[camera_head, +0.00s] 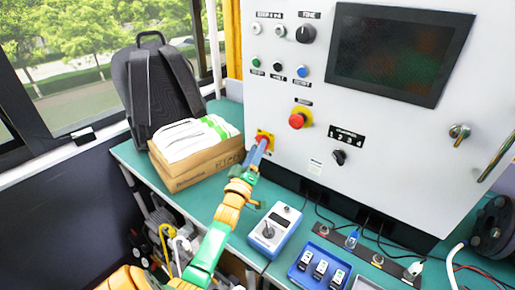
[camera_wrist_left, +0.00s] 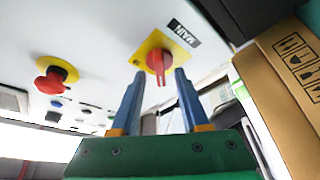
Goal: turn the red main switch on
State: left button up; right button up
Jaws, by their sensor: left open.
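The red main switch (camera_head: 264,136) is a red rotary handle on a yellow plate, low on the left of the white cabinet front. In the left wrist view the switch (camera_wrist_left: 158,62) sits beside a black "MAIN" label, with its handle pointing down in that picture. My left gripper (camera_head: 259,152) is open, with its blue fingers pointing at the switch. In the left wrist view the two fingertips (camera_wrist_left: 160,76) stand on either side of the red handle. I cannot tell whether they touch it. The gripper partly hides the switch in the head view. My right gripper is not in view.
A red mushroom button (camera_head: 297,120) on yellow sits right of the switch. A cardboard box (camera_head: 200,170) with white cloth and a black backpack (camera_head: 150,90) stand left on the green bench. A blue-white device (camera_head: 275,230) and blue tray (camera_head: 318,266) lie in front.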

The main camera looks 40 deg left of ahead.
pick_arm(q)
jog(key=shift+w+a, duration=0.2)
jog(key=shift+w, duration=0.25)
jog(key=shift+r, duration=0.1)
grip_shut()
jog(key=shift+s+a+m+t+h+b, duration=0.15)
jog(key=shift+m+h+b, duration=1.6)
jog(key=shift+m, duration=2.45)
jog(key=shift+w+a+m+t+h+b, duration=0.1)
jog(key=shift+m+t+h+b, duration=0.15)
jog(key=shift+m+h+b, duration=2.75)
jog(key=shift+s+a+m+t+h+p, duration=0.15)
jog(key=shift+m+h, duration=1)
jog(key=shift+m, duration=4.25)
jog(key=shift+w+d, duration=0.1)
jog(key=shift+m, duration=0.3)
